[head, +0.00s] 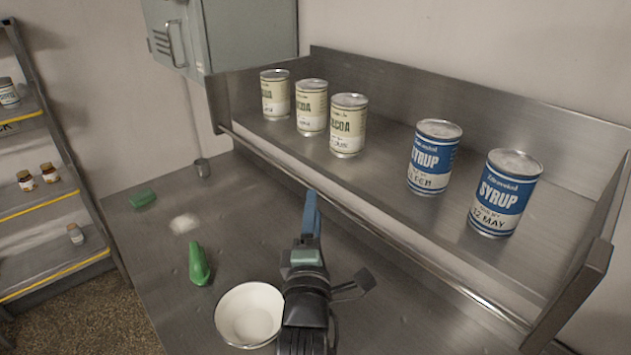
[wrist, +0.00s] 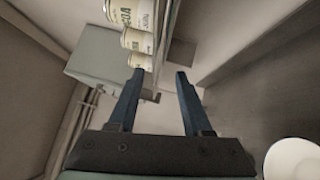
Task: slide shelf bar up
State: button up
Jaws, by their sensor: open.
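The shelf bar (head: 410,249) is a thin metal rod along the front of the steel shelf (head: 385,190), near its lower front edge. My gripper (head: 312,200) is over the bench in front of the shelf, its blue fingers pointing toward the bar and overlapping it in the head view. In the wrist view my gripper (wrist: 157,80) has its two fingers spread wide with a clear gap. The shelf's edge runs down from the top toward that gap. Whether a finger touches the bar cannot be told.
Three cocoa cans (head: 311,107) and two blue syrup cans (head: 434,157) stand on the shelf. A grey cabinet (head: 245,35) hangs at the back left.

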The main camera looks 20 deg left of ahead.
aim_at(315, 186)
jog(key=shift+p+x, duration=0.9)
jog(key=shift+x, duration=2.05)
grip_shut()
